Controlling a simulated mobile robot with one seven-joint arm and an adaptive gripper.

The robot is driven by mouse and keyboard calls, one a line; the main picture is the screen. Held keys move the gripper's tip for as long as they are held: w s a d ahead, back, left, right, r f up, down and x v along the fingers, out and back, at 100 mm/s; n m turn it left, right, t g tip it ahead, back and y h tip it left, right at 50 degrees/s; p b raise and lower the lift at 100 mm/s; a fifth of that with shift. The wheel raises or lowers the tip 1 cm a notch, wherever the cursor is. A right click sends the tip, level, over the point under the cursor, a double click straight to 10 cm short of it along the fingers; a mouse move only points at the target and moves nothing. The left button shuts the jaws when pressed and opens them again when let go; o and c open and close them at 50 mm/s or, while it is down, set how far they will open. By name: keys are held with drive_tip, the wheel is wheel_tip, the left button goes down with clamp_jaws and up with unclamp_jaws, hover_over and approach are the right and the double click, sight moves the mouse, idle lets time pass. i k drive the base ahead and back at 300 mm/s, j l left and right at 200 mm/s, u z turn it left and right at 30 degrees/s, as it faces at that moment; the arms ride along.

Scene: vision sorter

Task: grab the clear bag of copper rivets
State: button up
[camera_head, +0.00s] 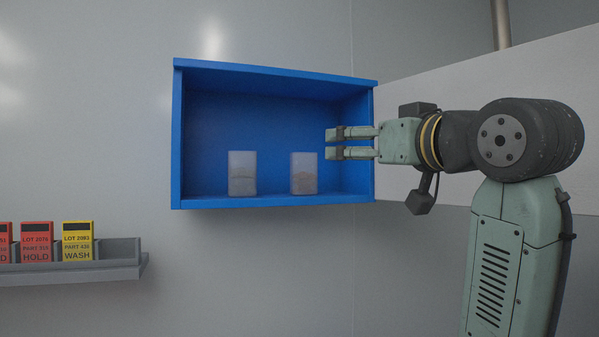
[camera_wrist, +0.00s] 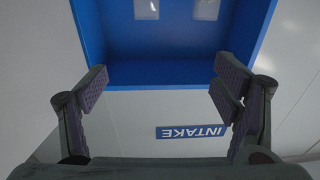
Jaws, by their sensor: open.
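Two clear bags stand upright side by side on the floor of a blue open-fronted box (camera_head: 276,72). The right bag (camera_head: 304,174) has brownish, copper-tinted contents low down. The left bag (camera_head: 242,174) has greyer contents. Single pieces are too small to make out. My gripper (camera_head: 335,143) is open and empty, with its fingertips at the box's right side, above and right of the brownish bag, not touching it. In the wrist view the open fingers (camera_wrist: 163,82) frame the blue box (camera_wrist: 150,74); both bags show at the top edge, cut off, contents unclear.
A grey rack (camera_head: 120,262) at lower left holds red HOLD cards (camera_head: 37,242) and a yellow WASH card (camera_head: 78,241). An INTAKE sign (camera_wrist: 190,132) appears upside down in the wrist view. The box has walls on both sides and a top; space above the bags is free.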

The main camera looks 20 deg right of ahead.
sight(303, 167)
drive_tip(key=i, duration=0.85)
